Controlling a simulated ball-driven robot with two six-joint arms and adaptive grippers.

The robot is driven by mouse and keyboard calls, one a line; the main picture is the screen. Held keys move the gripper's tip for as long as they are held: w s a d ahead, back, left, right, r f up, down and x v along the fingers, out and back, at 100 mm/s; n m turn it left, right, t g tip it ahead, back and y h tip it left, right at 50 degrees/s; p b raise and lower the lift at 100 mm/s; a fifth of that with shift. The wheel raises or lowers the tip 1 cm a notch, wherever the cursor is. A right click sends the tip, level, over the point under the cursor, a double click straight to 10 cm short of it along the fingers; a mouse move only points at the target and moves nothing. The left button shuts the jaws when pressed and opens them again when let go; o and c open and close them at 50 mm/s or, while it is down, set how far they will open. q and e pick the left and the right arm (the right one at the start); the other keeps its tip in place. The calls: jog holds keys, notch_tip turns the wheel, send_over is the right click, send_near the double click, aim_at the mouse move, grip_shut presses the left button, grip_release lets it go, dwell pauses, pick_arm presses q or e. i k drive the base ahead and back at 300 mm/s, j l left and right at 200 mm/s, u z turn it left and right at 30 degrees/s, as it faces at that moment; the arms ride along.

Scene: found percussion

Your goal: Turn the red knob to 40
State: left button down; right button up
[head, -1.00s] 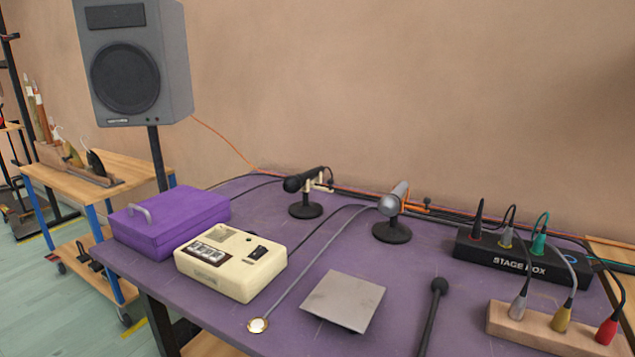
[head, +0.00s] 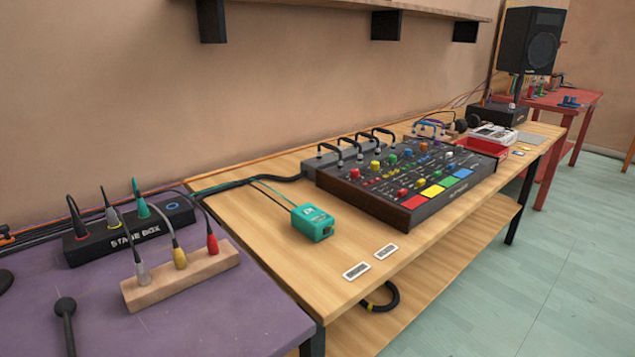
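A dark mixer console (head: 372,200) with wooden sides stands on the light wooden table, right of the picture's middle. A red knob (head: 354,173) shows near its left end, beside a yellow knob (head: 376,166). Smaller red caps sit farther along the panel, among blue, orange and green ones. Red, yellow, green and blue pads line its front right part. The scale marks are too small to read, so I cannot tell the knob's setting. Neither of my grippers is in view.
A teal box (head: 312,224) on a cable stands left of the mixer. Two white labels (head: 357,270) lie near the front edge. A purple table (head: 200,318) with a stage box (head: 92,243) and a wooden plug block (head: 182,279) is at left. The floor at right is clear.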

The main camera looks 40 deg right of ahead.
aim_at(355, 173)
jog(key=z, duration=1.5)
jog(key=i+u, duration=0.1)
jog(key=u, duration=0.2)
